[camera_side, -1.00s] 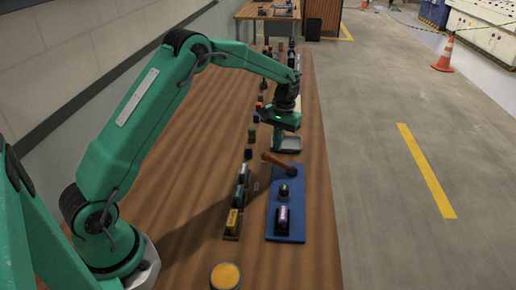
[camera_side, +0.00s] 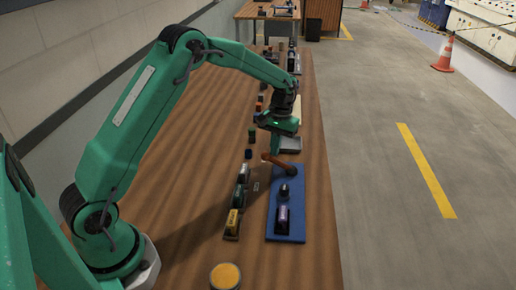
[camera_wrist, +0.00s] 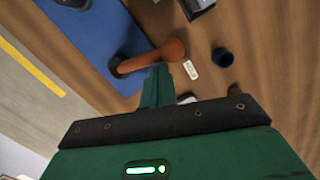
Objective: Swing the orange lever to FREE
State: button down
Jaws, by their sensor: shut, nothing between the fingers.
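The orange lever (camera_side: 279,163) sits at the far end of the blue board (camera_side: 284,239), its handle pointing left and overhanging the board's left edge. In the wrist view the lever (camera_wrist: 150,58) runs from a dark pivot on the board to a rounded tip over the wood. My green gripper (camera_side: 276,150) is shut and empty, on the far side of the lever. In the wrist view its fingertips (camera_wrist: 158,72) come right up to the handle; I cannot tell whether they touch. A small pale label (camera_wrist: 191,70) lies near the lever's tip, its text unreadable.
A purple roller (camera_side: 283,218) and a dark knob (camera_side: 284,190) are on the blue board. A rack with a yellow roller (camera_side: 233,221) and others stands to its left. A dark blue cup (camera_wrist: 222,57) is near the label. A yellow-topped button (camera_side: 225,275) is at the front.

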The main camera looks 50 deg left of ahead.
jog(key=shift+s+d+n, duration=0.15)
jog(key=shift+s+n, duration=0.2)
jog(key=shift+n, duration=0.65)
jog(key=shift+s+d, duration=0.15)
jog(key=shift+s, duration=0.25)
jog(key=shift+s+d+n, duration=0.2)
jog(key=shift+s+n, duration=0.1)
jog(key=shift+n, duration=0.5)
jog(key=shift+s+d, duration=0.2)
jog(key=shift+s, duration=0.1)
jog(key=shift+w+a, duration=0.1)
